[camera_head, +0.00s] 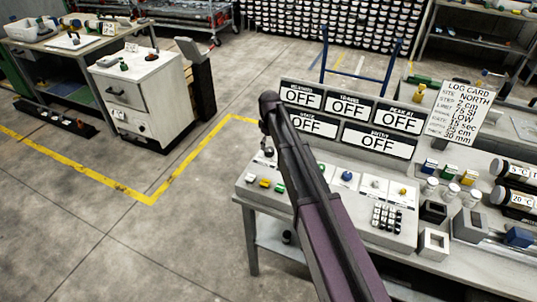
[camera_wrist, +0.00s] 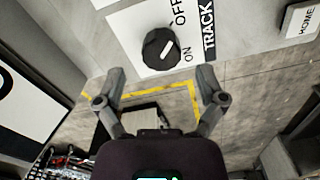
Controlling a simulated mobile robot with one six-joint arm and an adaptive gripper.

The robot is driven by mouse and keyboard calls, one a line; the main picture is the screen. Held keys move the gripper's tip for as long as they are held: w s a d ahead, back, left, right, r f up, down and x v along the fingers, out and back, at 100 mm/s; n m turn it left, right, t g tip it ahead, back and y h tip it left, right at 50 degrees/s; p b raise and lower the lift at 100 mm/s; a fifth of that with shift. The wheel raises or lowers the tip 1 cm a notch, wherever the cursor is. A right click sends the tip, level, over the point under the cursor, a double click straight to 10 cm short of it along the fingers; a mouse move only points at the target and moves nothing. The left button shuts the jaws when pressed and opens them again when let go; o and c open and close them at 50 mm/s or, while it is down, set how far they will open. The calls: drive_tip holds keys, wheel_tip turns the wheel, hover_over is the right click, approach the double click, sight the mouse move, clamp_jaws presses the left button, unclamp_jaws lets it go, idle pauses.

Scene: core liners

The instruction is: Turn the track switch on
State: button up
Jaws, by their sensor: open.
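The track switch is a black round knob (camera_wrist: 160,48) with a white mark, on a white plate lettered OFF, ON and TRACK (camera_wrist: 208,30) in the wrist view. I cannot tell for certain which word the mark points at. My gripper (camera_wrist: 160,74) is open, its two fingers spread wide apart below the knob in the picture, with nothing between them. In the head view my dark arm crosses the control console (camera_head: 262,196), and the gripper and the track knob cannot be made out there. Several signs above the console all read OFF, including one (camera_head: 348,106) at top middle.
A HOME button (camera_wrist: 301,20) is at the wrist view's right. On the console are coloured buttons (camera_head: 265,183) and a keypad (camera_head: 387,216). A log card (camera_head: 461,112) stands behind, with small jars and blocks to the right. A white cabinet (camera_head: 140,95) stands left beyond open floor.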

sight(269, 149)
drive_tip(key=shift+f+b, duration=1.6)
drive_tip(key=shift+f, duration=0.25)
drive_tip(key=c, duration=1.1)
drive_tip(key=shift+c, duration=0.2)
